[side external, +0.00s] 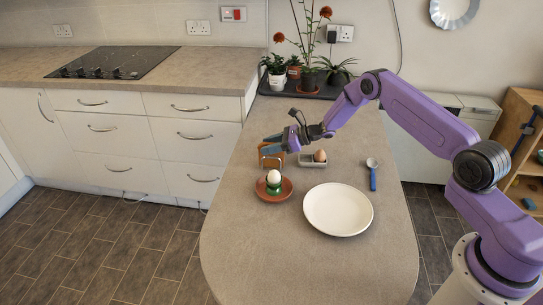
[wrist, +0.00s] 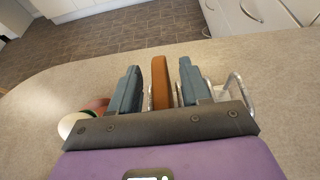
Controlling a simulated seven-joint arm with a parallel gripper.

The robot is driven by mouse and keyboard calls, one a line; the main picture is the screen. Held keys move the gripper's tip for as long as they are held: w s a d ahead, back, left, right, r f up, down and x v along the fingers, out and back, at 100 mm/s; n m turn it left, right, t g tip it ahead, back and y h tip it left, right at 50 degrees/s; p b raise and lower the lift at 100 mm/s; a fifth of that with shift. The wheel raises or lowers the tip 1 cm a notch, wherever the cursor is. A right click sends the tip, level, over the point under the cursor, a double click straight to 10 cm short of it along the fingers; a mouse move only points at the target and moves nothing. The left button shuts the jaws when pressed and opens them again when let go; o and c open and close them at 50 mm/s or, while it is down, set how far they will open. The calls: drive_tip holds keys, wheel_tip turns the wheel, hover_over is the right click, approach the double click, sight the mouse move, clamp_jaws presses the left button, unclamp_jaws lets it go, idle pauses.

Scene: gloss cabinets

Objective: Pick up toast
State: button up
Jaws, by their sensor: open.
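The toast (side external: 272,156) is a brown upright slice in a small wire rack on the counter, partly hidden by my fingers in the side view. In the wrist view, the toast (wrist: 160,82) stands edge-on between my two blue-grey fingers, with a gap on each side. My gripper (side external: 274,144) is at the rack, and its fingers (wrist: 159,72) are open around the toast without visibly touching it. The wire rack (wrist: 233,88) shows mostly to the right of the fingers.
A white egg in a green cup sits on a reddish saucer (side external: 286,190) in front of the rack. A brown egg (side external: 320,155) in a grey holder is right of it. A white plate (side external: 338,210) and blue-handled spoon (side external: 372,176) lie nearer. Potted plants (side external: 308,78) stand behind.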

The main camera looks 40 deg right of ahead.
drive_tip(key=shift+a, duration=0.1)
clamp_jaws()
wheel_tip(320, 180, up, 10)
idle(0.8)
